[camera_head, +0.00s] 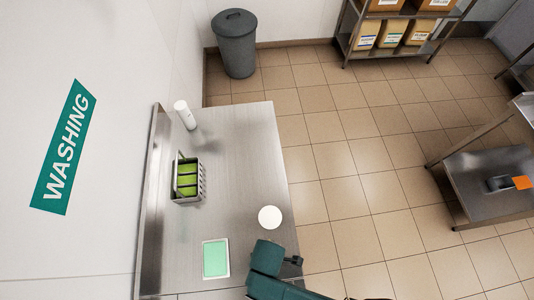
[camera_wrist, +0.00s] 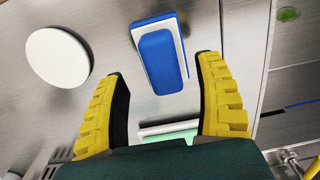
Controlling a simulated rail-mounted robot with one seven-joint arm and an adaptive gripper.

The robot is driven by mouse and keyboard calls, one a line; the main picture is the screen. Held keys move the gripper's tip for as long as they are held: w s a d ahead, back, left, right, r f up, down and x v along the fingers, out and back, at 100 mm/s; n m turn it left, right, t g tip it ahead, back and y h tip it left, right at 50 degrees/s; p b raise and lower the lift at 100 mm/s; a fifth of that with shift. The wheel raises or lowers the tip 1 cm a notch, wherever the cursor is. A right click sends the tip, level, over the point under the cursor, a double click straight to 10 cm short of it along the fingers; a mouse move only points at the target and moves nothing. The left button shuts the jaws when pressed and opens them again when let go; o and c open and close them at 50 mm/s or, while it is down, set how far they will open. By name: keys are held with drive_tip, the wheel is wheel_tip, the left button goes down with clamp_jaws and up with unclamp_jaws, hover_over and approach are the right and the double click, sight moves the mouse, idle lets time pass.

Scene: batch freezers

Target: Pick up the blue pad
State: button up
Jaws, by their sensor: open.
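In the wrist view the blue pad (camera_wrist: 160,62) is a rounded block on a white-edged base on the steel table. My gripper (camera_wrist: 161,70) has two yellow ribbed fingers spread wide, with the pad's image lying between and beyond their tips. No contact shows, and the height gap is hard to judge. In the head view the blue pad does not show; my dark green arm (camera_head: 266,262) is at the bottom there.
The steel table (camera_head: 240,150) also holds a white disc (camera_head: 270,217), a light green pad in a white tray (camera_head: 216,258), a metal rack with green items (camera_head: 187,180) and a white cylinder (camera_head: 185,114). A grey bin (camera_head: 236,45) stands beyond the table.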

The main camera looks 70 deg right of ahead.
wheel_tip(320, 180, down, 3)
drive_tip(key=shift+a+f, duration=0.1)
drive_tip(key=shift+a, duration=0.05)
clamp_jaws()
